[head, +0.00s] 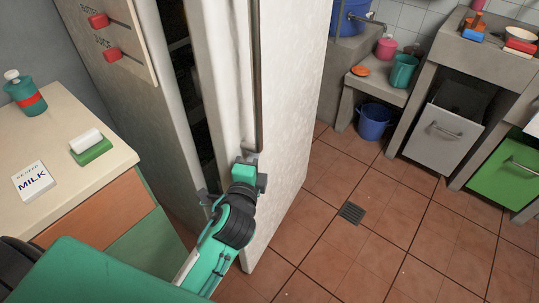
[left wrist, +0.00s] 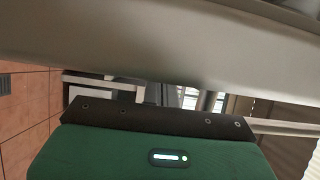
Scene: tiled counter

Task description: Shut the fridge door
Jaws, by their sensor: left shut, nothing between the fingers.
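The fridge (head: 120,75) is a tall off-white cabinet in the head view. Its door (head: 290,110) stands ajar, with a dark gap (head: 190,95) between it and the body. My left gripper (head: 247,165) is at the door's near side, by the long vertical handle (head: 257,70). It is shut with nothing in it; whether it touches the door I cannot tell. In the left wrist view a pale surface (left wrist: 170,45), probably the door, fills the top, close to the gripper. The fingertips are hidden there. My right gripper is in neither view.
A counter (head: 75,115) on the left holds a green bottle (head: 28,95), a sponge (head: 90,147) and a milk note (head: 32,181). A blue bucket (head: 374,122), stone sink units (head: 495,60) and a green drawer (head: 505,170) stand right. The tiled floor (head: 390,225) is clear.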

